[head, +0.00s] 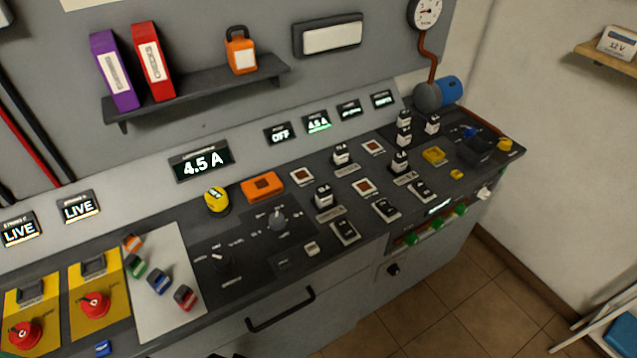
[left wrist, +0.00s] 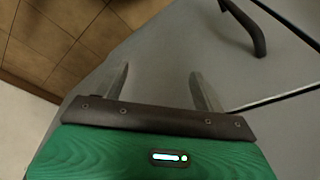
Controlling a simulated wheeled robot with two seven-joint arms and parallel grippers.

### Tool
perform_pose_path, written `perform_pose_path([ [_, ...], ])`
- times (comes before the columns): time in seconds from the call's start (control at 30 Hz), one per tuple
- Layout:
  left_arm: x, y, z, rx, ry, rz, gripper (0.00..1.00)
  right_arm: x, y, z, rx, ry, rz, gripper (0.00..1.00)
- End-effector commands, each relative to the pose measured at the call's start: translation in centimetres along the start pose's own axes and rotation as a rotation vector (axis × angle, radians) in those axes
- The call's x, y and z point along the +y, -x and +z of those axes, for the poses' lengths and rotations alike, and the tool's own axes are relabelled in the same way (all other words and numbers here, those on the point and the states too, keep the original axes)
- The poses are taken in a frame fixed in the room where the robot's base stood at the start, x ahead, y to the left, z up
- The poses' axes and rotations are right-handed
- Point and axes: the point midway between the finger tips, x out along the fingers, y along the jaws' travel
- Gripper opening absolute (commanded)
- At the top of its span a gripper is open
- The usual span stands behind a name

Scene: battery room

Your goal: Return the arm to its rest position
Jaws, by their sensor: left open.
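My left gripper (left wrist: 158,88) shows in the left wrist view, with its two grey fingers spread apart and nothing between them. Its green body with a small lit indicator fills the bottom of that view. The fingers are in front of the plain grey cabinet front (left wrist: 165,50), and I cannot tell the distance between them. A dark drawer handle (left wrist: 245,28) is at the upper right, apart from the fingers. In the head view neither gripper can be made out, and the right gripper is in no view.
The control bench carries two red rotary switches (head: 95,305), a white panel (head: 170,325) with small coloured blocks, and several switches. A shelf (head: 200,92) holds binders and an orange padlock. The cabinet handle (head: 281,309) sticks out in front. Tiled floor (head: 450,315) is clear at the lower right.

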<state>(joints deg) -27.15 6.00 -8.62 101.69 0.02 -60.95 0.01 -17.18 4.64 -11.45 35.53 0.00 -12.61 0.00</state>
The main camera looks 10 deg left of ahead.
Motion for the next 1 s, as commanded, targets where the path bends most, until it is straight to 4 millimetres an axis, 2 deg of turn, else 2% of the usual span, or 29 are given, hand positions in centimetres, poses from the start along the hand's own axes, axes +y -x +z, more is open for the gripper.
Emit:
perform_pose_path([
  [0.03, 0.1, -2.3, 1.2, -0.016, -0.002, 0.001, 0.70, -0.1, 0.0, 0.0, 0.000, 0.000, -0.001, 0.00],
  [0.2, 0.4, -8.9, 5.7, -0.044, -0.008, 0.004, 0.70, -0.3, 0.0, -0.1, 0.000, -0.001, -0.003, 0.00],
  [0.37, 0.7, -14.0, 10.9, -0.071, -0.014, 0.008, 0.70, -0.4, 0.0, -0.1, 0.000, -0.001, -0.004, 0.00],
  [0.5, 0.8, -17.4, 16.1, -0.095, -0.020, 0.010, 0.70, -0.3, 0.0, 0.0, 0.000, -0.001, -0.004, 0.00],
  [0.7, 0.8, -20.1, 22.9, -0.123, -0.027, 0.012, 0.70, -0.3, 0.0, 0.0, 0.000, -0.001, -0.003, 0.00],
  [0.8, 0.8, -20.7, 25.2, -0.131, -0.030, 0.012, 0.70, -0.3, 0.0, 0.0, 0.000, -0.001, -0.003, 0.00],
  [1.0, 0.7, -20.9, 26.9, -0.135, -0.032, 0.013, 0.70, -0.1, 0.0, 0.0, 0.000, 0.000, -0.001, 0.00],
])
